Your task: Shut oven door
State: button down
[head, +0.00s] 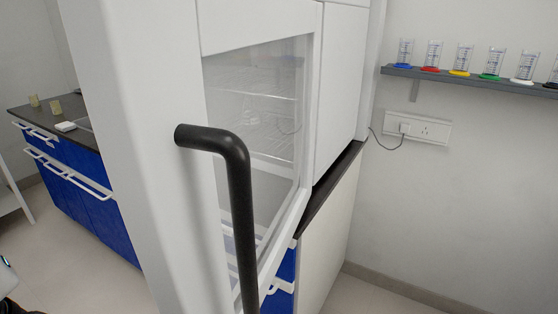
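The white oven door (139,150) fills the near middle of the head view. A thick black bent handle (240,200) stands out from it and runs down past the bottom edge. The door has a glass window (225,110), and wire racks (270,97) show through it. The white oven side (343,75) lies to the right of the window. From this angle I cannot tell how far the door stands from its frame. My gripper is not in view; nothing touches the visible part of the handle.
A dark worktop edge (337,178) and blue drawers (287,264) lie below the oven. A blue bench (92,205) stands at the left. A wall shelf (470,78) holds several beakers. A wall socket (425,130) has a cable. Floor shows at lower right.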

aim_at(202, 114)
jog(key=k+l+z, duration=0.1)
jog(key=k+l, duration=0.15)
jog(key=l, duration=0.15)
jog(key=k+l, duration=0.25)
jog(key=l, duration=0.15)
jog(key=k+l+z, duration=0.15)
jog(key=l, duration=0.25)
jog(key=k, duration=0.05)
